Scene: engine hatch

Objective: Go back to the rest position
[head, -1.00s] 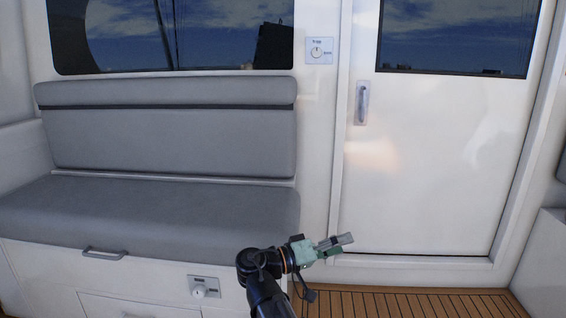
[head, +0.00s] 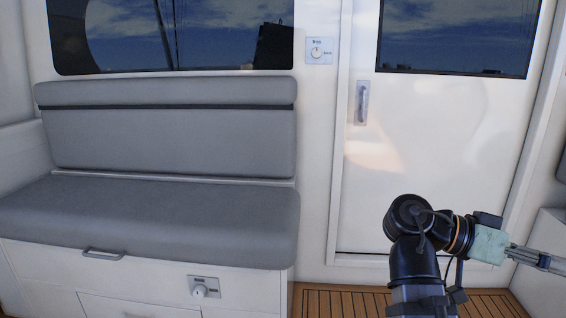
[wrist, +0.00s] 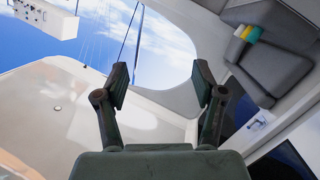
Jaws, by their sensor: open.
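My gripper (head: 540,260) is at the lower right of the head view, in front of the white door and close to the right edge. It points to the right, and its fingertips are near the picture's edge. In the wrist view my gripper (wrist: 160,85) shows two dark fingers held apart with nothing between them. It is open and empty. Beyond the fingers the wrist view shows a window with sky, tilted in the picture.
A grey bench seat (head: 150,215) with a backrest stands at the left. A white door (head: 440,130) with a handle (head: 361,102) is behind my arm. Wooden floor (head: 340,303) shows below. In the wrist view a yellow and green item (wrist: 247,33) rests near a grey cushion (wrist: 270,68).

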